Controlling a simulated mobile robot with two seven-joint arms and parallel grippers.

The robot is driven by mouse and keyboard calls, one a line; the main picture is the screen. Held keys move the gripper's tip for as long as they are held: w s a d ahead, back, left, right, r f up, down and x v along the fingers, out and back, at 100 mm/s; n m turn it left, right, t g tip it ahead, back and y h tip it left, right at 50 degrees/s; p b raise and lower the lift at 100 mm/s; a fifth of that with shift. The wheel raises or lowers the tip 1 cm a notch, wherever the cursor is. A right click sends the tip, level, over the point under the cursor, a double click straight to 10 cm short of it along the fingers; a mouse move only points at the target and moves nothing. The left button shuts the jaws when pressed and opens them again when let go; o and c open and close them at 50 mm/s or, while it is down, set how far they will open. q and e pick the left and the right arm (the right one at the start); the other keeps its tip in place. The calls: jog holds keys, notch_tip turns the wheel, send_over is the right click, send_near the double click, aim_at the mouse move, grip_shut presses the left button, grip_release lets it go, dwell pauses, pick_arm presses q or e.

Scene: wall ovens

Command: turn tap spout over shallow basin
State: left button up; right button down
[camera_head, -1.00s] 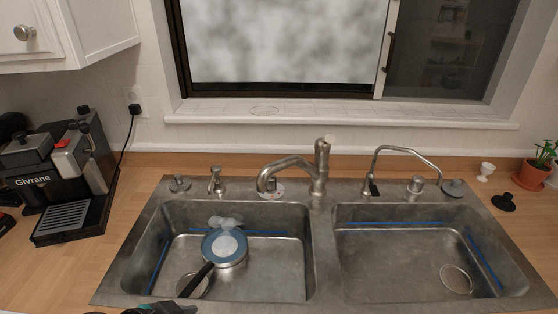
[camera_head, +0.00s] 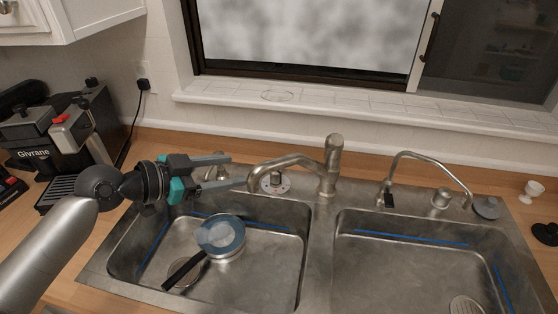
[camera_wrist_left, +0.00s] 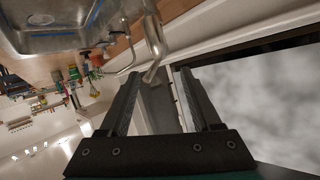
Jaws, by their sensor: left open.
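The metal tap (camera_head: 331,165) stands on the sink deck behind the divider. Its curved spout (camera_head: 285,160) points left, its tip near the back edge of the left basin (camera_head: 270,270). The right basin (camera_head: 400,265) lies on the other side; I cannot tell which basin is shallower. My left gripper (camera_head: 232,171) is open and empty, just left of the spout tip, fingers pointing at it. In the left wrist view the tap (camera_wrist_left: 155,40) shows ahead of the open fingers (camera_wrist_left: 160,72). I see no contact with it. My right gripper is not in view.
A blue-rimmed pan (camera_head: 221,236) with a black handle sits in the left basin. A thin second faucet (camera_head: 430,159) stands at the right. A soap dispenser (camera_head: 214,168) is partly hidden behind my gripper. A coffee machine (camera_head: 60,135) is at the left, the window sill (camera_head: 340,112) behind.

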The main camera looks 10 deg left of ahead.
aim_at(267, 165)
pick_arm(q)
jog(key=p+x, duration=0.1)
jog(key=x, duration=1.1)
jog(key=shift+w+d+f, duration=0.25)
jog(key=shift+w+d, duration=0.05)
jog(key=shift+w, duration=0.15)
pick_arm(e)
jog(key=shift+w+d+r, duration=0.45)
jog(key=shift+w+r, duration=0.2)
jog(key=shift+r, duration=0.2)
pick_arm(q)
jog(key=shift+c, duration=0.2)
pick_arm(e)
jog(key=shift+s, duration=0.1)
pick_arm(q)
grip_shut()
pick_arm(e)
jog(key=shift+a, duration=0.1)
